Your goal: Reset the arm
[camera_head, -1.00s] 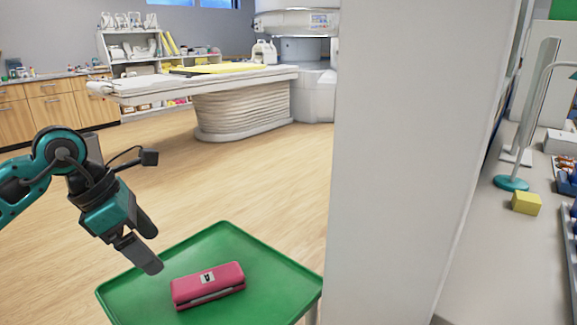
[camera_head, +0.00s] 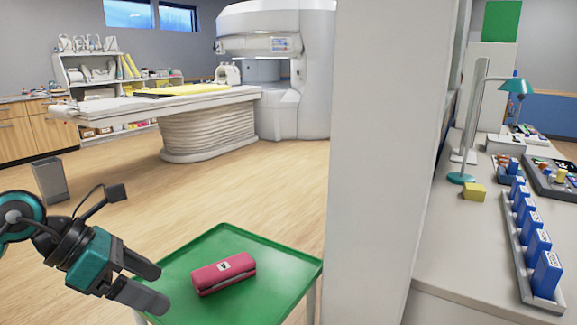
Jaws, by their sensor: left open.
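My left arm comes in at the lower left in teal and dark grey. My left gripper (camera_head: 150,284) is open and empty, with its two dark fingers pointing right, beside the left edge of a green tray table (camera_head: 280,278). A pink case (camera_head: 223,274) with a small white label lies on the tray, to the right of the fingertips and apart from them. My right gripper is not in view.
A white wall or pillar (camera_head: 378,160) stands right of the tray. Beyond it, a counter (camera_head: 440,235) holds a teal lamp (camera_head: 515,87), a yellow block (camera_head: 474,191) and a rack of blue boxes (camera_head: 547,274). A scanner bed (camera_head: 170,105) stands behind, with open floor between.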

